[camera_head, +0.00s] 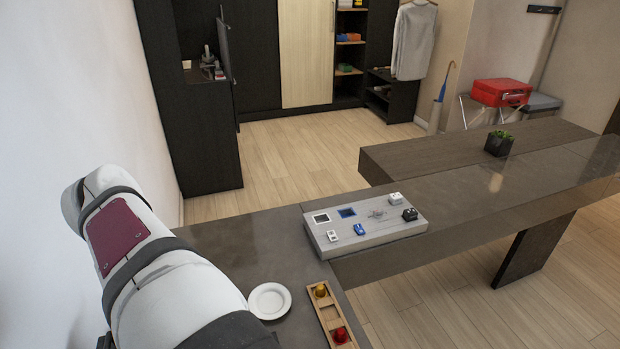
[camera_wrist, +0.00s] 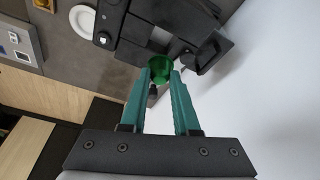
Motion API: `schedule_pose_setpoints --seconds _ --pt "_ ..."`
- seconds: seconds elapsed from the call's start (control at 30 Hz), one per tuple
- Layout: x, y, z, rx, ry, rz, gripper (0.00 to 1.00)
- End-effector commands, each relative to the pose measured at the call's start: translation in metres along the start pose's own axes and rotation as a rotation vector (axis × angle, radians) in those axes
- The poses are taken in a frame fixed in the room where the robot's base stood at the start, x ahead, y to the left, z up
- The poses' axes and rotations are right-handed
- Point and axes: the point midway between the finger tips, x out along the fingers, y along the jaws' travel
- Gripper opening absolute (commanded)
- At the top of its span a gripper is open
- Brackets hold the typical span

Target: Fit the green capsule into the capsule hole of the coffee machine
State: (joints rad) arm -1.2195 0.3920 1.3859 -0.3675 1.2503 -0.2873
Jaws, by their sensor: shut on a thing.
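In the wrist view my gripper (camera_wrist: 160,76), with two teal fingers, is shut on the green capsule (camera_wrist: 160,66). The capsule lies between the fingertips, against the black coffee machine (camera_wrist: 133,28) behind it. The machine's dark body spreads around the capsule, with a white round button on its left part. I cannot make out the capsule hole, nor whether the capsule touches the machine. In the head view the gripper, capsule and machine do not show; my arm fills the lower left.
A white plate (camera_head: 270,301) and a wooden tray (camera_head: 327,316) with a yellow and a red capsule lie on the counter. A grey board (camera_head: 365,231) with small blocks stands farther back. A white wall (camera_wrist: 285,100) is close on the right in the wrist view.

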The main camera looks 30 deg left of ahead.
Motion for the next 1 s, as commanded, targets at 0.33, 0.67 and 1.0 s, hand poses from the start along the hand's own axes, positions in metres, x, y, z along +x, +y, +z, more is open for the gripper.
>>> schedule_pose_setpoints --seconds 0.33,0.67,1.0 --pt "0.024 0.001 0.008 0.002 -0.002 0.0 0.0" --pt "0.045 0.001 0.015 0.002 -0.001 0.0 0.0" --pt "0.065 0.001 0.021 0.002 -0.002 0.0 0.0"
